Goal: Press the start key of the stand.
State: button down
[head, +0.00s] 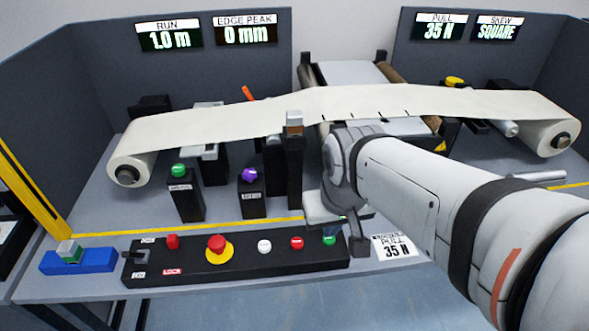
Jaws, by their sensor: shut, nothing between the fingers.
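The black control panel (200,273) lies along the table's front edge. It carries a red key (173,241), a large red button on a yellow ring (216,243), a white key (264,246), another red key (297,243) and a green key (330,240) at the right end. No start label is readable on these keys. My gripper (357,243) is shut and empty, pointing down close to the panel's right end, just right of the green key. The arm hides part of the gripper, and I cannot tell whether it touches the panel.
A pale web (220,122) runs between two rolls behind the panel. Posts with a green knob (179,170) and a purple knob (249,174) stand before it. A 35 N card (396,246) lies right of the gripper.

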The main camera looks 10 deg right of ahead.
aim_at(329, 241)
jog(key=u, duration=2.4)
jog(key=k, duration=2.1)
jog(key=z, duration=1.25)
jog(key=i, duration=1)
jog(key=z, duration=0.05)
